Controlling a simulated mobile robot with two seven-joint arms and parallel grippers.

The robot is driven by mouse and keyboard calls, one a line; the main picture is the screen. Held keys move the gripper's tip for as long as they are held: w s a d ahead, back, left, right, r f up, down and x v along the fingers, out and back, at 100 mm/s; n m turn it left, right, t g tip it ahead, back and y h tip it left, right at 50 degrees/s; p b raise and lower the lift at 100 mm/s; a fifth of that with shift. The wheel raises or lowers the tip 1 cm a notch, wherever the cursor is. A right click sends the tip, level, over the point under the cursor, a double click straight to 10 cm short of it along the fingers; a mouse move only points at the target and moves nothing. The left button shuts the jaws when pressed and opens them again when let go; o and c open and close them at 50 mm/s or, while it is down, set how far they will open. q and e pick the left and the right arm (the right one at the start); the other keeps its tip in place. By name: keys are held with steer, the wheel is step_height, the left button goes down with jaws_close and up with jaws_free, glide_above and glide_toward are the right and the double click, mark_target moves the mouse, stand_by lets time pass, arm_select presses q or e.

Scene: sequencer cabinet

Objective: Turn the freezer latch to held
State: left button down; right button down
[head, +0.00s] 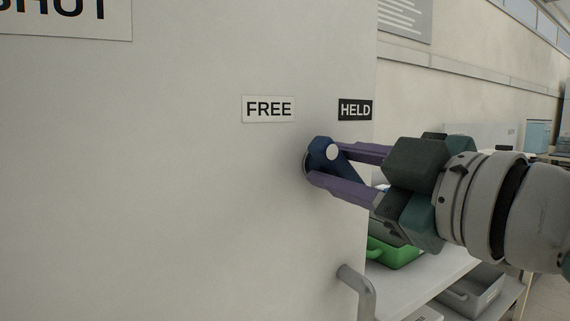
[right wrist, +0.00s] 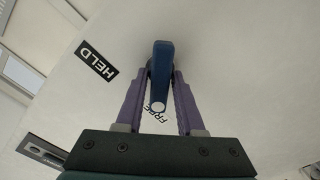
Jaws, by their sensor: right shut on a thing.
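The freezer latch (head: 325,149) is a dark blue lever with a white dot on a pale door. In the head view it sits below and between the FREE label (head: 269,109) and the HELD label (head: 355,110), its blue body slanting down to the right. My right gripper (head: 318,165) comes in from the right, its purple fingers above and below the latch, shut on it. In the right wrist view the latch (right wrist: 162,62) lies between the fingers, its white-dotted end over part of the FREE label. My left gripper is not in view.
A grey bar handle (head: 357,290) sticks out from the door below the latch. Beyond the door's right edge, a green tray (head: 395,252) and a grey bin (head: 474,291) stand on a shelf unit. The door face left of the latch is clear.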

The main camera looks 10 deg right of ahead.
steer(key=shift+r+m+p, duration=0.2)
steer(key=shift+m+p, duration=1)
steer(key=shift+p, duration=0.2)
steer(key=m+p, duration=0.3)
steer(key=shift+d+m, duration=0.1)
steer(key=shift+m, duration=0.3)
steer(key=m+p, duration=0.3)
steer(key=shift+m, duration=0.3)
steer(key=m+p, duration=0.2)
steer(key=m, duration=0.1)
steer(key=shift+d, duration=0.1)
steer(key=shift+f+m+p, duration=0.2)
steer(key=shift+m+p, duration=0.6)
steer(key=shift+m, duration=1.7)
steer(key=c, duration=0.7)
jaws_free()
steer(key=shift+w, duration=0.1)
